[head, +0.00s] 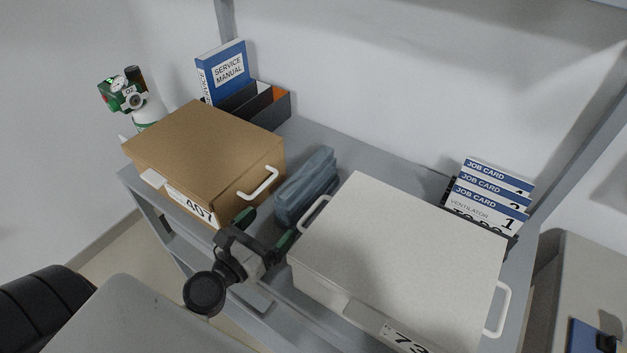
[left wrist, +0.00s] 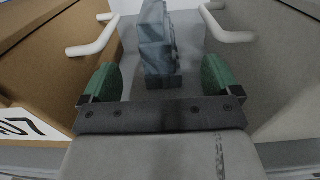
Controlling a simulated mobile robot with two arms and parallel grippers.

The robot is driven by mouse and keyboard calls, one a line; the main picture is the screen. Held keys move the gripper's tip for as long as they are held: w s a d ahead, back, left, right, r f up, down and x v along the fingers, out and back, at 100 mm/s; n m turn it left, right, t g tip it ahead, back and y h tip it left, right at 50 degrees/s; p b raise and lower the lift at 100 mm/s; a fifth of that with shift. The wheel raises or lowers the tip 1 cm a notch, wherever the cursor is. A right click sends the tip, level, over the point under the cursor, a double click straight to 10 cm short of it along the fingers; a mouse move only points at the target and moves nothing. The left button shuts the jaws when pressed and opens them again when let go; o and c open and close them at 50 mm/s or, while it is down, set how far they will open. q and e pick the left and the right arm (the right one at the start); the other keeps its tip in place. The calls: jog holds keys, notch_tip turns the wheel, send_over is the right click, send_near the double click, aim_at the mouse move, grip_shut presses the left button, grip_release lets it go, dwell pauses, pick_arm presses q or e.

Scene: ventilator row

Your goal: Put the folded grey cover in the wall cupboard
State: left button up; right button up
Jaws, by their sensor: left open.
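The folded grey cover (head: 306,187), a blue-grey soft bundle, lies on the shelf in the gap between a brown box and a white box. It also shows upright in the middle of the left wrist view (left wrist: 158,40). My left gripper (head: 265,228) is open in front of the cover's near end, its green-padded fingers apart on either side of the cover's line. In the left wrist view no finger touches the cover; how far its near end reaches between them is hard to tell. My right gripper is not in view. I cannot make out the wall cupboard.
The brown box (head: 205,150) and white box (head: 400,250) stand close on both sides, their white handles jutting into the gap. Behind are a service manual (head: 225,70) in a dark holder (head: 262,104), job cards (head: 490,195) and a green-topped cylinder (head: 146,108). Shelf uprights flank the back.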

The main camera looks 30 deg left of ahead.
aim_at(282, 211)
pick_arm(q)
jog(key=shift+w+d+r+p, duration=0.1)
jog(key=shift+w+p, duration=0.05)
jog(key=shift+w, duration=0.5)
jog(key=shift+w+d+r+p, duration=0.1)
jog(key=shift+w+p, duration=0.05)
jog(key=shift+w, duration=0.45)
jog(key=shift+w+f, duration=0.1)
jog(key=shift+w, duration=0.25)
jog(key=w, duration=0.1)
jog(key=w+p, duration=0.1)
jog(key=w, duration=0.3)
jog(key=shift+d, duration=0.35)
jog(key=shift+w+f, duration=0.1)
jog(key=shift+w, duration=0.2)
jog(key=c, duration=1.1)
jog(key=shift+c, duration=0.7)
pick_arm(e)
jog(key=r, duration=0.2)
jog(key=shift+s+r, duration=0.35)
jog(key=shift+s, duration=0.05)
